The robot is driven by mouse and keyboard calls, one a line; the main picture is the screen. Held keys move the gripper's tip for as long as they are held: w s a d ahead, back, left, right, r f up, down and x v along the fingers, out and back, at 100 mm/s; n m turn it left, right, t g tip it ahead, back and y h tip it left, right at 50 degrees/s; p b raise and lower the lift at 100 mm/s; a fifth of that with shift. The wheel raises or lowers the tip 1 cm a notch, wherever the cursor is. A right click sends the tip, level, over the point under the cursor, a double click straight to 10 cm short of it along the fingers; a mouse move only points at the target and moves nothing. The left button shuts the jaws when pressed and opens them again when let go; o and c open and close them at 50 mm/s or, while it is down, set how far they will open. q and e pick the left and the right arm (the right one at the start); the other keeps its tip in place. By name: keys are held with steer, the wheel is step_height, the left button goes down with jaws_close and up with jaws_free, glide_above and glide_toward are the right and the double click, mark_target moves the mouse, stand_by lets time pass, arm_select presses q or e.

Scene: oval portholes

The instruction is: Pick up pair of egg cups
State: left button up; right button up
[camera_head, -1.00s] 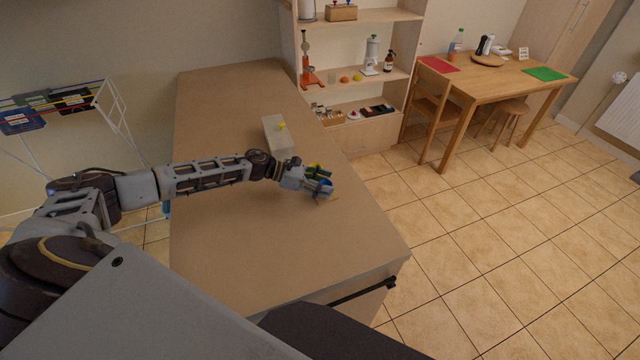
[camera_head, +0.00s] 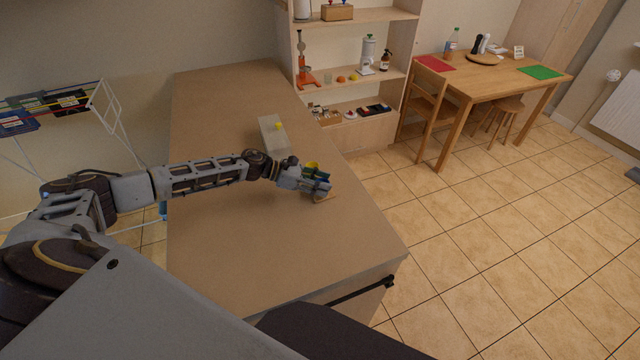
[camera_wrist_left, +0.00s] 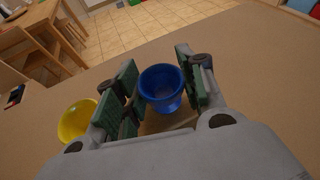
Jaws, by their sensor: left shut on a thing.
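My left gripper (camera_head: 321,185) is low over the near right part of the brown counter (camera_head: 235,230). Its green-padded fingers are shut on a blue egg cup (camera_wrist_left: 161,85), which sits between them in the left wrist view. A yellow egg cup (camera_wrist_left: 77,119) is just outside the left finger there; it also shows beside the gripper in the head view (camera_head: 311,166). A bit of light wood (camera_head: 326,197) shows under the fingers; whether it joins the two cups is hidden. My right gripper is not in view.
A pale box (camera_head: 272,137) with a yellow piece on it stands on the counter behind the gripper. The counter's right edge is close to the gripper. Shelves (camera_head: 355,75) and a wooden table (camera_head: 490,75) stand beyond. The near counter top is clear.

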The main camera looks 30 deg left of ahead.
arm_select(q)
step_height(320, 180, up, 2)
steer(key=shift+r+b, duration=0.4)
steer(key=shift+r, duration=0.4)
steer(key=s+a, duration=0.1)
steer(key=a, duration=0.1)
steer(key=s+a+b, duration=0.1)
steer(key=s+a, duration=0.1)
steer(key=a, duration=0.1)
steer(key=s+a+b, duration=0.1)
steer(key=a, duration=0.2)
steer(key=shift+s+f, duration=0.15)
steer(key=shift+f, duration=0.05)
steer(key=s+a, duration=0.1)
steer(key=a, duration=0.1)
steer(key=s+a+b, duration=0.1)
steer(key=a, duration=0.1)
steer(key=s+a, duration=0.1)
steer(key=a, duration=0.2)
steer(key=shift+s, duration=0.35)
steer(key=shift+s+a+r, duration=0.1)
steer(key=shift+s+a, duration=0.15)
steer(key=shift+a, duration=0.15)
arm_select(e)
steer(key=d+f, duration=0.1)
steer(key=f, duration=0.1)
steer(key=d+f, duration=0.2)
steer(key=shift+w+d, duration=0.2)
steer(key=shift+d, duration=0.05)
